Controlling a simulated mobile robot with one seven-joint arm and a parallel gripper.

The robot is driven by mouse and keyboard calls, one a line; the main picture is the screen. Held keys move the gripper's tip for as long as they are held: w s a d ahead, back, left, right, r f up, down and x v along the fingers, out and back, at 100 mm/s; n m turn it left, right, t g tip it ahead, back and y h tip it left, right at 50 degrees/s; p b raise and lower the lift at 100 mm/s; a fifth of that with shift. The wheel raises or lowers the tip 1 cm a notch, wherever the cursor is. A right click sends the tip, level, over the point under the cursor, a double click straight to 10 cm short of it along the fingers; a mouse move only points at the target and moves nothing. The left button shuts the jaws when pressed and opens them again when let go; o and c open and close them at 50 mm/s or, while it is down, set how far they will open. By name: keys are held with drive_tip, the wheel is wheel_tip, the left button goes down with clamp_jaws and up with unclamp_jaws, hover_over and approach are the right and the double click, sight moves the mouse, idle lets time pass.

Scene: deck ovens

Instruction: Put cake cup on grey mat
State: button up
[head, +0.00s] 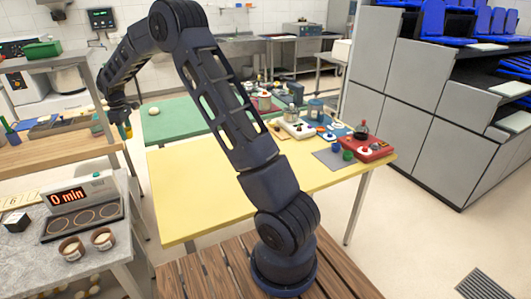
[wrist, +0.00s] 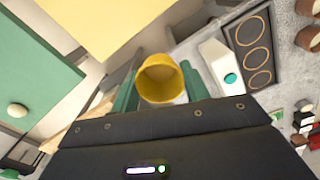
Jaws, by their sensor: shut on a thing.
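My gripper (wrist: 158,86) is shut on a yellow cup (wrist: 162,82), with a green finger on each side of it. The cup's round mouth faces the wrist camera, and it looks empty inside. In the head view my gripper (head: 122,112) is at the left, with the yellow cup (head: 127,131) showing below it. The cup is held clear of the yellow table. I cannot tell for sure whether it is the cake cup. Two brown cups with pale filling (head: 103,240) stand on the grey counter at lower left. The grey mat (head: 332,158) lies on the yellow table's right part.
The yellow table (head: 210,190) is bare on its left and middle. A "0 min" timer unit (head: 85,205) is on the grey counter. A green table (head: 175,120) is behind.

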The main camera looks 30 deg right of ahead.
drive_tip(key=s+d+m, duration=0.2)
drive_tip(key=d+m, duration=0.5)
drive_tip(key=d, duration=4.6)
drive_tip(key=m, duration=0.7)
hover_over(334, 163)
drive_tip(key=f, duration=2)
drive_tip(key=shift+s+a, duration=0.1)
drive_tip(key=shift+a, duration=0.1)
drive_tip(key=shift+f, duration=0.2)
